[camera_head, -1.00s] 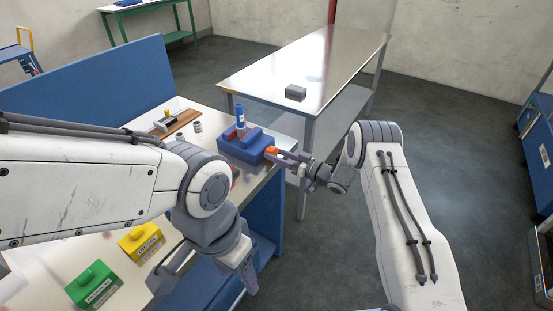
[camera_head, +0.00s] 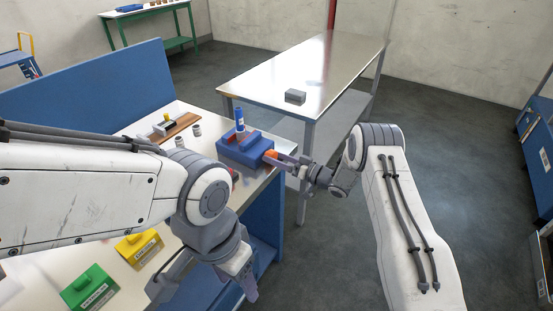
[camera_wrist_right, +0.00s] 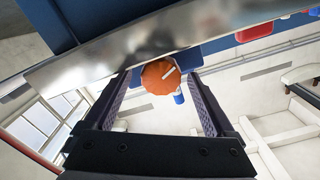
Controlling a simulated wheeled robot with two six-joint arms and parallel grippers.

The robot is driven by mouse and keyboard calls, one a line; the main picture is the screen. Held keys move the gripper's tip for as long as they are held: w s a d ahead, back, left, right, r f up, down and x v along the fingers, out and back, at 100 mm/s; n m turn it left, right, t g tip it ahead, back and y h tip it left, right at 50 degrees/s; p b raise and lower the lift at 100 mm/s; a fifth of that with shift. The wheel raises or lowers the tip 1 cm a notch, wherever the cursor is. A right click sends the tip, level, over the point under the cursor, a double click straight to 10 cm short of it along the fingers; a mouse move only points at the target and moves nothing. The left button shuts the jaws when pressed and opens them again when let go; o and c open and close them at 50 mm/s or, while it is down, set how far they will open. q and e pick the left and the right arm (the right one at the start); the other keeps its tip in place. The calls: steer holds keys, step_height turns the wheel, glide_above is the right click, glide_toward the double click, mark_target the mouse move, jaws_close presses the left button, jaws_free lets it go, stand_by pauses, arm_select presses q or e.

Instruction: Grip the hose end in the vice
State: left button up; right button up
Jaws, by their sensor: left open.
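The blue vice (camera_head: 240,151) stands near the corner of the bench. An upright blue cylinder with a white band (camera_head: 239,120) rises from its jaw area; I cannot tell whether this is the hose end or whether the jaws touch it. The vice has an orange knob (camera_head: 270,155) on its right side. My right gripper (camera_head: 283,158) is at this knob. In the right wrist view the orange knob (camera_wrist_right: 160,77) shows between the spread fingers, with gaps on both sides. My left gripper (camera_head: 205,287) is open and empty, low in front of the bench edge.
A yellow box (camera_head: 138,249) and a green box (camera_head: 91,289) stand on the bench, partly near my left arm. Small metal cylinders (camera_head: 196,131) and a wooden board (camera_head: 184,124) lie behind. A steel table (camera_head: 310,75) with a grey block (camera_head: 295,96) stands beyond.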

steer(key=b+v, duration=0.2)
steer(key=v, duration=0.8)
steer(key=shift+d, duration=0.15)
steer(key=shift+s, duration=0.1)
